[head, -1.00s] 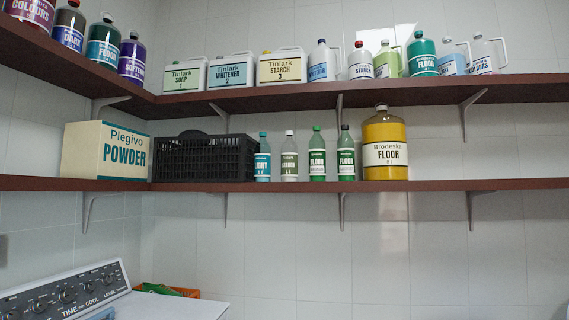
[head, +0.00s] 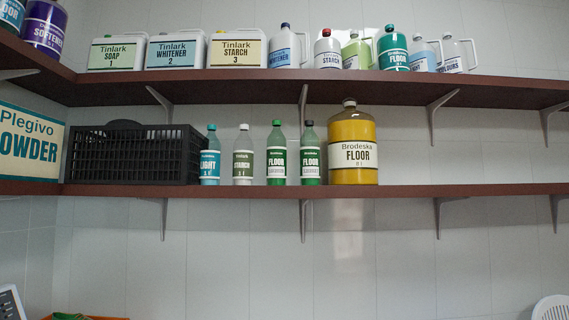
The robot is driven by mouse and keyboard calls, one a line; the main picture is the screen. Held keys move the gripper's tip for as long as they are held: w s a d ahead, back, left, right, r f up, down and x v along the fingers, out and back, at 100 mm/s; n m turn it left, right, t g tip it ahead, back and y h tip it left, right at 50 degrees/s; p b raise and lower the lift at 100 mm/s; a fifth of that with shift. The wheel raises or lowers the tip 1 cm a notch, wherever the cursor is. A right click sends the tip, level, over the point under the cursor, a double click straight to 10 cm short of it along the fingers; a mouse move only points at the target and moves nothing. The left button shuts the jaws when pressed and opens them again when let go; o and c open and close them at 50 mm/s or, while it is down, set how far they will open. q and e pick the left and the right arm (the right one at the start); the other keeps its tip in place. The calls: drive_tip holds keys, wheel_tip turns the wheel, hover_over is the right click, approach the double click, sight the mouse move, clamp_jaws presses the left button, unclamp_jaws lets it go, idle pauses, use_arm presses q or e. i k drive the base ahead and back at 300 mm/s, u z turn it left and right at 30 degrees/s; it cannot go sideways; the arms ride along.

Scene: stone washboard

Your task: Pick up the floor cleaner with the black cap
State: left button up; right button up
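Two slim green bottles labelled FLOOR stand side by side on the lower shelf in the head view. The right one (head: 310,156) has a black cap, and the left one (head: 277,156) has a green cap. A large yellow jug labelled Brodeska FLOOR (head: 353,125) stands just right of them, with a grey-brown cap. A teal bottle labelled FLOOR (head: 392,50) stands on the upper shelf. Neither of my grippers shows in the view.
The black-capped bottle stands between close neighbours. The lower shelf (head: 460,191) is bare right of the jug. Brackets support both shelves.

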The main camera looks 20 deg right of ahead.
sight(308, 142)
drive_tip(key=z, duration=0.2)
drive_tip(key=i, duration=0.7)
drive_tip(key=z, duration=0.95)
drive_tip(key=i, duration=0.5)
drive_tip(key=z, duration=0.55)
